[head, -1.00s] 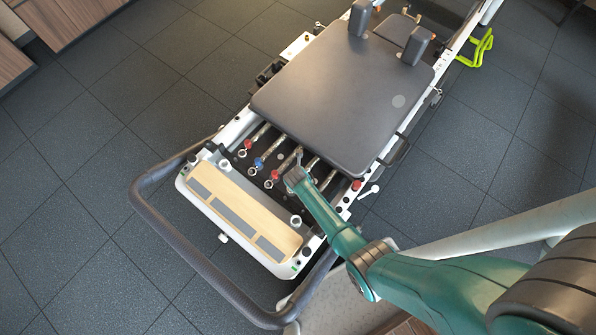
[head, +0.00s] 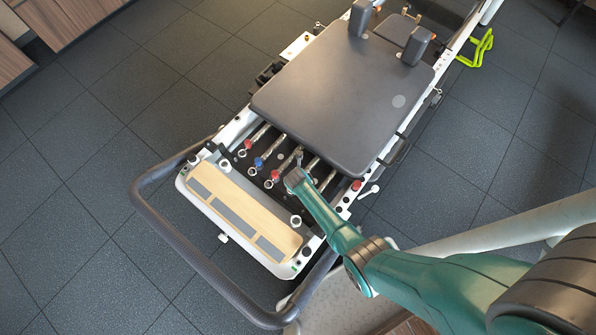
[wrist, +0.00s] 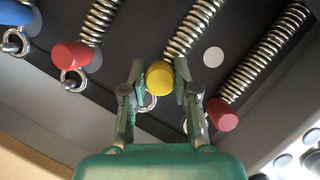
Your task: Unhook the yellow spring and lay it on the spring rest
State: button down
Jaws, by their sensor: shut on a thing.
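The yellow spring's yellow end knob (wrist: 160,75) sits between the two fingers of my gripper (wrist: 160,92) in the wrist view, with its metal coil running up and away. My gripper is shut on it. A metal ring shows just below the knob, partly behind a finger; I cannot tell whether it is on a hook. In the head view my gripper (head: 296,177) is over the spring bed, and my arm hides the yellow knob. I cannot make out the spring rest with certainty.
Red-ended springs (wrist: 72,56) (wrist: 222,114) lie on both sides of my gripper, and a blue-ended one (wrist: 10,14) is further left. The dark carriage (head: 340,95) stands beyond the springs. The wooden footboard platform (head: 243,211) is on the near side.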

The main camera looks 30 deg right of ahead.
jog(key=shift+f, duration=0.15)
jog(key=shift+f, duration=0.3)
jog(key=shift+f, duration=0.3)
jog(key=shift+c, duration=2.4)
grip_release()
jog(key=shift+r, duration=0.15)
jog(key=shift+r, duration=2.85)
